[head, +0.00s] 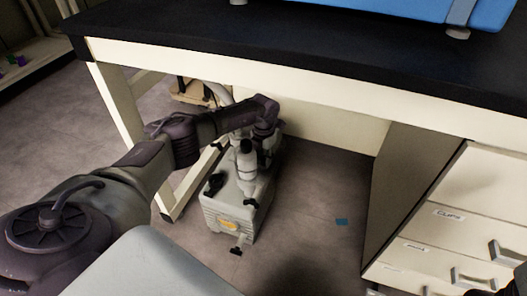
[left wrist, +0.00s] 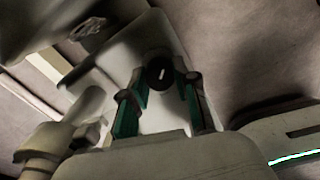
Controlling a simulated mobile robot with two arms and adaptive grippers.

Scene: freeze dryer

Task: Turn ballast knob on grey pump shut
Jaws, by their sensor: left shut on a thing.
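The grey pump (head: 228,212) stands on the floor under the bench, with a yellow label on its near end. In the left wrist view, its ballast knob (left wrist: 160,72) is a round black cap with a short white mark, close to upright in the picture. My left gripper (left wrist: 162,84) has its two teal-padded fingers on either side of the knob and is shut on it. In the head view my left arm reaches under the bench to the pump; the knob cannot be made out there.
The black bench top (head: 290,50) with its cream front rail passes over my arm. A bench leg (head: 118,110) stands left of the pump, and a drawer cabinet (head: 450,220) stands on the right. A small blue piece (head: 342,222) lies on the otherwise open floor between pump and cabinet.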

